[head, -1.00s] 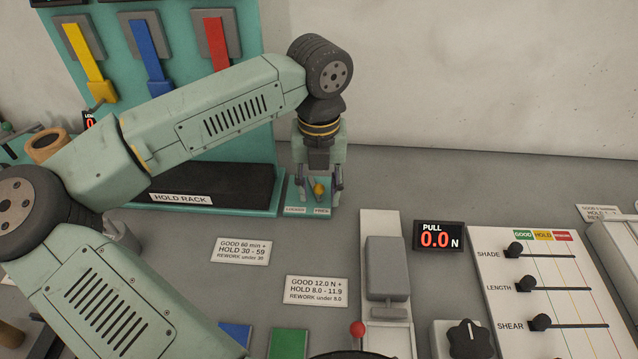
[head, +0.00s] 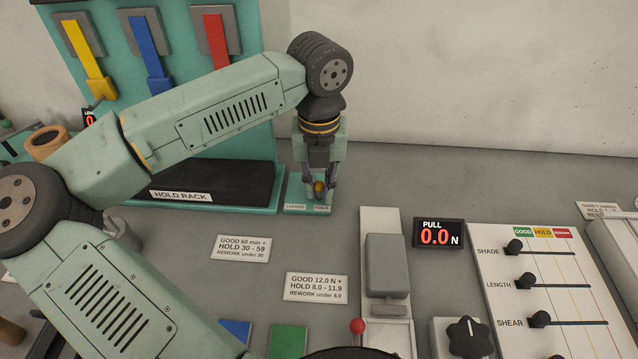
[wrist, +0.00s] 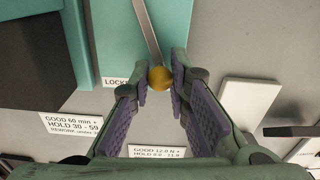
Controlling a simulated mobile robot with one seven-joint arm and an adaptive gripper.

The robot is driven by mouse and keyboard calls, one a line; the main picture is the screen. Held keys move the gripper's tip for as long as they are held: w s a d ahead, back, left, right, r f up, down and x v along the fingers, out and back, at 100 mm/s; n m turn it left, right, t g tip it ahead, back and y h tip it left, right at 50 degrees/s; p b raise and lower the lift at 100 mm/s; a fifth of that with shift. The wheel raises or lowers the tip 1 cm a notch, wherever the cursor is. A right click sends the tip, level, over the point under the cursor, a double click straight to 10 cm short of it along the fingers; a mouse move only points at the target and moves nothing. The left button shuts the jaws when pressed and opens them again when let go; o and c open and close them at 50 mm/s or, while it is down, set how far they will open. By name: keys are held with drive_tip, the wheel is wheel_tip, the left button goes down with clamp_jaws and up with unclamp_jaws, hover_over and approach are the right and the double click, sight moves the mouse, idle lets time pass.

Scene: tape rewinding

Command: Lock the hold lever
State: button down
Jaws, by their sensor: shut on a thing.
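The hold lever has a yellow ball knob (head: 319,187) and stands on a small teal base plate (head: 292,208) with two labels, one at the left and one at the right. In the wrist view the knob (wrist: 160,77) sits on a thin grey rod (wrist: 147,30), between the purple finger pads. My gripper (head: 320,190) points down over the plate and is shut on the knob. It also shows in the wrist view (wrist: 160,88). The label at the left reads as locked in part; the fingers hide the plate's right side there.
The black hold rack (head: 215,184) stands just left of the lever plate, on a teal panel with yellow, blue and red straps. A pull display (head: 438,234) reading 0.0 N and a slider board (head: 540,275) lie to the right. The grey table behind the lever is clear.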

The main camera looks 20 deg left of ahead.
sight(296, 197)
drive_tip(key=b, duration=0.1)
drive_tip(key=m+b, duration=0.1)
drive_tip(key=shift+s+a+f+m+b, duration=0.2)
drive_tip(key=shift+a+f+m+b, duration=0.05)
drive_tip(key=shift+a+m+b, duration=0.1)
drive_tip(key=a+m+b, duration=0.1)
drive_tip(key=m+b, duration=0.1)
drive_tip(key=shift+s+a+b, duration=0.1)
drive_tip(key=shift+s+b, duration=0.1)
drive_tip(key=shift+b, duration=0.1)
drive_tip(key=a+m+b, duration=0.1)
drive_tip(key=m+b, duration=0.1)
drive_tip(key=m, duration=0.1)
drive_tip(key=shift+a+r, duration=0.15)
drive_tip(key=shift+a, duration=0.05)
drive_tip(key=shift+a+r+m+b, duration=0.1)
drive_tip(key=shift+a+m+b, duration=0.4)
drive_tip(key=shift+m, duration=0.55)
drive_tip(key=c, duration=1.5)
unclamp_jaws()
